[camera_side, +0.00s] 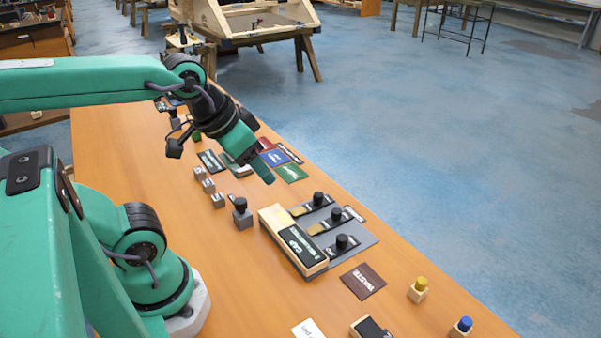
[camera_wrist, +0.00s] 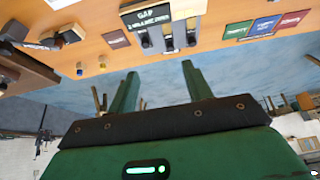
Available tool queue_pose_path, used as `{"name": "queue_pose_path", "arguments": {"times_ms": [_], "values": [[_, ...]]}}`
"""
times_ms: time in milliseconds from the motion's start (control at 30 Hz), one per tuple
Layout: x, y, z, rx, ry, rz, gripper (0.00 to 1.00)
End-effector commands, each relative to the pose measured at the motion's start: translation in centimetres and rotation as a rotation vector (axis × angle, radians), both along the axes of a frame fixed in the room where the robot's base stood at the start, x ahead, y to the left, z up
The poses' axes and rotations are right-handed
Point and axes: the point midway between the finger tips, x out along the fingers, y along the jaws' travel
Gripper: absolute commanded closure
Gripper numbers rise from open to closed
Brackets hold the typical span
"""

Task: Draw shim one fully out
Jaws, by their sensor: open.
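A wooden block with a dark GAP label (camera_side: 293,240) lies on the table, and it also shows upside down in the wrist view (camera_wrist: 146,17). Beside it is a grey plate (camera_side: 358,239) with three flat strips, each with a black knob: far (camera_side: 318,198), middle (camera_side: 336,213) and near (camera_side: 341,241). The strips' numbers are too small to read, so I cannot tell which is shim one. My gripper (camera_side: 264,175) hangs above the table, behind and left of the GAP block, apart from the knobs. In the wrist view my gripper (camera_wrist: 158,68) has its fingers spread, with nothing between them.
A dark red WASTE card (camera_side: 363,281) lies in front of the plate. Green (camera_side: 291,173) and blue (camera_side: 275,157) cards lie behind it. A grey block with a black knob (camera_side: 241,213) stands left of the GAP block. Yellow-topped (camera_side: 418,290) and blue-topped (camera_side: 461,327) blocks stand near the right edge.

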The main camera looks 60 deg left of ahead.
Motion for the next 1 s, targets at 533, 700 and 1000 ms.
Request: {"name": "queue_pose_path", "arguments": {"times_ms": [533, 700, 1000], "values": [[2.3, -0.5, -0.5, -0.022, 0.066, 0.027, 0.54], [4.6, -1.0, -1.2, -0.038, 0.126, 0.052, 0.54], [8.8, -2.2, -3.7, -0.061, 0.235, 0.107, 0.54]]}}
